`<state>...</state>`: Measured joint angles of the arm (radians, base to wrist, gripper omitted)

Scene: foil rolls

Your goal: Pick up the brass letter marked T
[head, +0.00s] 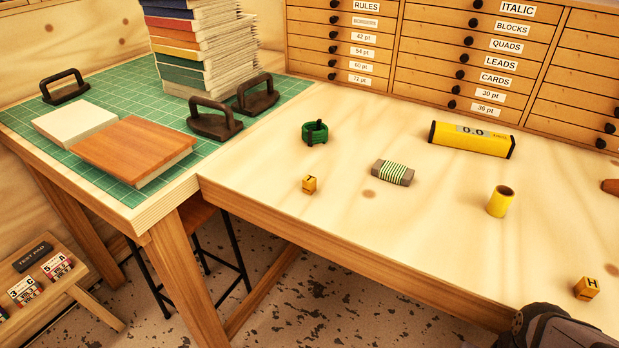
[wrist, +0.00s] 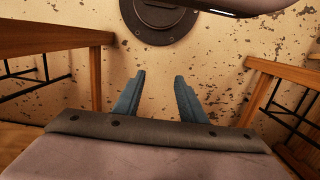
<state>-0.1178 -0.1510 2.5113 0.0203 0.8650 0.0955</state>
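The small brass letter block marked T (head: 309,185) sits on the pale wooden table near its front left edge. A similar brass block marked H (head: 586,288) lies at the table's far right front. My gripper (wrist: 158,80) shows in the wrist view with its two blue fingers apart and nothing between them. Below it in that view are the speckled floor and a dark round base, and neither letter block shows there. A dark part of my arm (head: 555,328) shows at the lower right of the head view.
Around the T block are a green ring-shaped object (head: 315,133), a grey block wound with striped cord (head: 393,173), a yellow tube (head: 500,201) and a yellow gauge reading 0.0 (head: 472,139). Drawers (head: 455,60) line the back. A green cutting mat (head: 105,105) lies left. Table front is mostly clear.

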